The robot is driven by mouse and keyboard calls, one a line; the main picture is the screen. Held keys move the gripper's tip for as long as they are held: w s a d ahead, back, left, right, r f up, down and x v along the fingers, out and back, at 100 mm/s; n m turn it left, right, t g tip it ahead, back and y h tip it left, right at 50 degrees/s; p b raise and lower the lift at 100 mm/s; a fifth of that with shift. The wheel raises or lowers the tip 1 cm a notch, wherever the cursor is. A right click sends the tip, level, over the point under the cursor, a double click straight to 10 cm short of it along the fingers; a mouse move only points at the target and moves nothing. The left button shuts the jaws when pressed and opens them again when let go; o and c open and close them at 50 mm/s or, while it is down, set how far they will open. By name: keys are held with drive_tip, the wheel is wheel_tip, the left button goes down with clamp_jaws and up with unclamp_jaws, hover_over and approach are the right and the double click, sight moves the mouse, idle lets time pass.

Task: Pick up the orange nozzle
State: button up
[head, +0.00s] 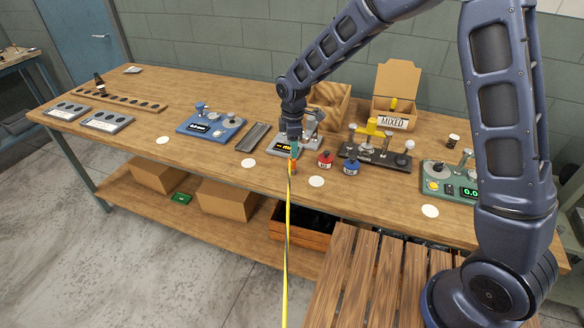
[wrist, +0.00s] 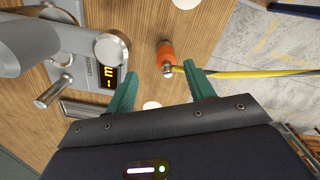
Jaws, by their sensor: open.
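The orange nozzle (wrist: 165,53) shows in the wrist view just beyond my fingertips, over the wooden table. A metal-coloured end of it faces my gripper, and a yellow hose (wrist: 255,73) runs right from near that end. My gripper (wrist: 160,78) is open, its two teal fingers apart with nothing between them; the nozzle lies ahead of the gap. In the head view the nozzle (head: 292,166) is a small orange patch at the table's front edge, right below my gripper (head: 294,146), and the yellow hose hangs down from it.
A grey device with a lit display (head: 290,147) stands close behind and left of my gripper. Red (head: 325,159) and blue (head: 351,165) bottles and a black fixture (head: 375,153) stand to the right. White discs lie along the front edge. A slatted wooden surface (head: 375,275) is in front.

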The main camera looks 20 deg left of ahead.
sight(292, 165)
wheel_tip(292, 165, down, 4)
drive_tip(key=shift+s+r, duration=0.1)
drive_tip(key=shift+s+f, duration=0.2)
drive_tip(key=shift+f, duration=1.05)
drive_tip(key=shift+s+f, duration=0.15)
drive_tip(key=shift+f, duration=1.1)
clamp_jaws()
drive_tip(key=shift+r, duration=0.1)
